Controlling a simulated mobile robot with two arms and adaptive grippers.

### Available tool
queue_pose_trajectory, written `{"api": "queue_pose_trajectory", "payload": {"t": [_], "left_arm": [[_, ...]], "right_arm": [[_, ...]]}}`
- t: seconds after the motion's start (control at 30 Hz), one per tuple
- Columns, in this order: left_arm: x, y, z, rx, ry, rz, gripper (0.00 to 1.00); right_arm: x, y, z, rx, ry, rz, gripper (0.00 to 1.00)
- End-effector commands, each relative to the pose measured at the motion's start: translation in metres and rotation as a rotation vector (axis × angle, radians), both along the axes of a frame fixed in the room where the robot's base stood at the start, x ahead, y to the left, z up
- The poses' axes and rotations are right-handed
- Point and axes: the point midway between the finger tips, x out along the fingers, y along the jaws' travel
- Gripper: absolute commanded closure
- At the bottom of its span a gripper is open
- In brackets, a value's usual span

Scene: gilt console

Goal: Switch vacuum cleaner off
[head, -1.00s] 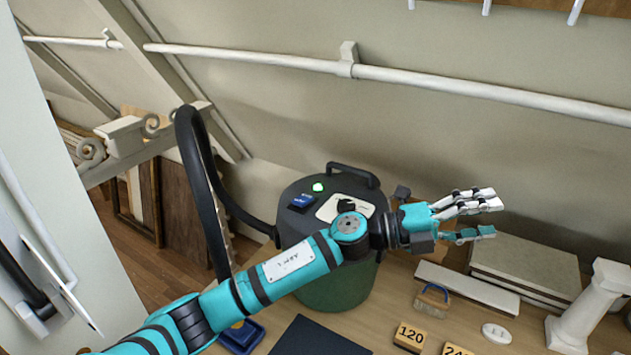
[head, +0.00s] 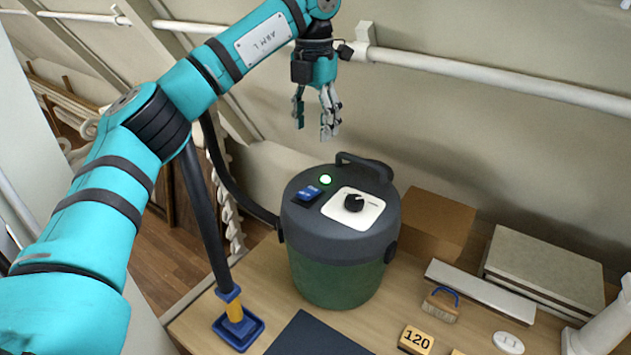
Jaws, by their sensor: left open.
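The vacuum cleaner (head: 340,255) stands on the wooden bench, with a green drum and a dark grey lid. On its lid are a blue rocker switch (head: 309,194), a lit green lamp (head: 325,179) and a black knob (head: 354,203) on a white plate. A black hose (head: 235,195) runs from its left side. My left gripper (head: 315,128) is open and empty, fingers pointing down, above and behind the lid in the picture, apart from the switch. My right gripper is not in view.
A brown box (head: 435,225) stands right of the vacuum. Further right are stacked slabs (head: 540,270), a small brush (head: 440,305) and a block marked 120 (head: 416,340). A dark mat (head: 315,338) lies in front. A white pipe (head: 480,80) crosses the wall.

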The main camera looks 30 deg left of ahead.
Motion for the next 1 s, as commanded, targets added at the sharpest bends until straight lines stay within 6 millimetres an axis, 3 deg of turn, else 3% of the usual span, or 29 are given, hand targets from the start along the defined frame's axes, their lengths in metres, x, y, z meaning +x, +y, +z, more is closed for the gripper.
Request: {"api": "queue_pose_trajectory", "payload": {"t": [0.1, 0.5, 0.7, 1.0], "left_arm": [[-0.001, -0.001, -0.031, -0.003, 0.006, -0.004, 0.46], [-0.001, -0.001, -0.111, -0.003, 0.003, -0.004, 0.46], [0.0, 0.0, -0.134, -0.002, 0.001, -0.003, 0.46], [0.0, -0.001, -0.142, -0.002, -0.002, -0.004, 0.46]], "right_arm": [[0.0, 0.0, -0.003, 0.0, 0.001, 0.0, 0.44], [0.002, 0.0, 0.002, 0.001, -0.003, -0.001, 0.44], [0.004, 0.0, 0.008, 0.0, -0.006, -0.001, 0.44], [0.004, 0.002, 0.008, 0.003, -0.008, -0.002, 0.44]]}}
